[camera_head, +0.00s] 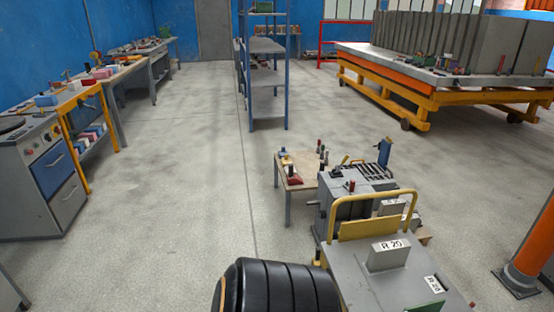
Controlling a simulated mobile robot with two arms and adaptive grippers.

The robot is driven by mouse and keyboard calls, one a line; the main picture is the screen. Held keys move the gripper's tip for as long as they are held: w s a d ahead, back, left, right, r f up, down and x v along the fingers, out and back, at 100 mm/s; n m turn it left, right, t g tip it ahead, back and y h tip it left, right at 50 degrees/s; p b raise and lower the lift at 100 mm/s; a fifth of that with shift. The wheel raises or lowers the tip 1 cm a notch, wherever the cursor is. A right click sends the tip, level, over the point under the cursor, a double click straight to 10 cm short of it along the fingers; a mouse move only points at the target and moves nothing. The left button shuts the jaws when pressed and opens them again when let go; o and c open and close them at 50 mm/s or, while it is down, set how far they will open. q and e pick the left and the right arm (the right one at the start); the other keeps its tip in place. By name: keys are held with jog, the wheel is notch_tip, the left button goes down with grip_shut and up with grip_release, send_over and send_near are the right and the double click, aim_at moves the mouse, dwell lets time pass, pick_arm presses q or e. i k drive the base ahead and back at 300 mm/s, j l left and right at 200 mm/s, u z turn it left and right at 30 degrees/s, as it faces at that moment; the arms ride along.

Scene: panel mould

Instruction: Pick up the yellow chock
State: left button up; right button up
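A small low table (283,183) stands a little right of the middle of the head view. On its top near the left edge lies a small yellow piece (286,161), which may be the yellow chock; it is too small to make out its shape. A red and dark piece (294,178) lies just in front of it, and several dark upright pieces with red tops stand at the table's right. Neither of my grippers shows in this view.
A grey machine (350,215) stands right of the small table. Nearer is a grey block labelled R 20 (388,256) beside a yellow bar frame (366,229). A black ribbed shape (280,290) fills the bottom. A blue shelf (268,80) stands behind; floor to the left is clear.

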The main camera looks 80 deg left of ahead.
aim_at(315, 261)
jog(key=u, duration=2.25)
jog(key=i+j+z, duration=0.15)
jog(key=z, duration=0.25)
jog(key=i+j+z, duration=0.1)
jog(key=z, duration=0.35)
jog(key=j+z, duration=0.4)
jog(key=i+l, duration=0.05)
